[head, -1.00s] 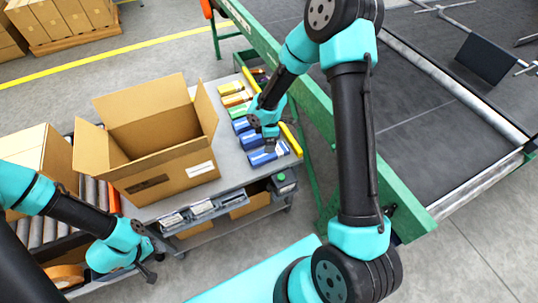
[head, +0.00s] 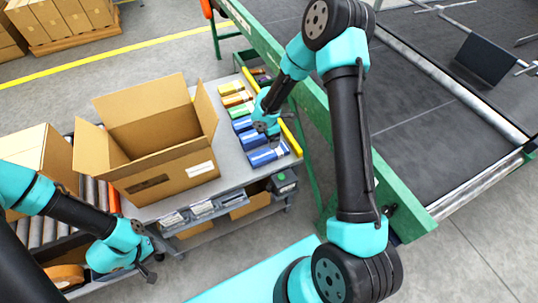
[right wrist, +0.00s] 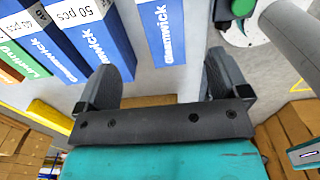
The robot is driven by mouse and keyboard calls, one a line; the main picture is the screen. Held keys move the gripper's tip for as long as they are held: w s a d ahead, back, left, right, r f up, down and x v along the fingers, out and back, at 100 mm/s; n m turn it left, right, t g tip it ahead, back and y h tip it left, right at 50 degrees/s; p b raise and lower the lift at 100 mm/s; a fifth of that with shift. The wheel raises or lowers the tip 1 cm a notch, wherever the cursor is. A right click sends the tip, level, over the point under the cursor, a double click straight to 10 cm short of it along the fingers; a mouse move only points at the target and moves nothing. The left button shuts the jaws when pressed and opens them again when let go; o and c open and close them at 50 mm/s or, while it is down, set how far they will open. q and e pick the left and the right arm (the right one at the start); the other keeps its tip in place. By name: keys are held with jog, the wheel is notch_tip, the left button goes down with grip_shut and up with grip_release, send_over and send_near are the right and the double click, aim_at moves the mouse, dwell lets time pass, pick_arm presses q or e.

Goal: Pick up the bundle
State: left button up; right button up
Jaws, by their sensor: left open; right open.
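Several bundles lie in a row on the grey table, and the nearest is a blue Gleamwick bundle (head: 268,156). My right gripper (head: 273,141) is open just above this blue bundle. In the right wrist view, the blue bundle (right wrist: 163,28) shows ahead of the gap between the open fingers (right wrist: 160,75), and nothing is held. Another blue bundle (right wrist: 92,42) lies beside it to the left. My left gripper (head: 150,273) is open and empty at the lower left, in front of the roller conveyor.
An open cardboard box (head: 170,170) stands left of the bundles on the table. A yellow bar (head: 290,138) runs along the table's right edge, beside the green conveyor frame (head: 312,100).

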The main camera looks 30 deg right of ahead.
aim_at(269, 152)
jog(key=shift+f, duration=3.15)
jog(key=shift+s+f, duration=0.15)
jog(key=shift+f, duration=1.15)
jog(key=shift+s+f, duration=0.1)
jog(key=shift+f, duration=1.2)
jog(key=c, duration=1.1)
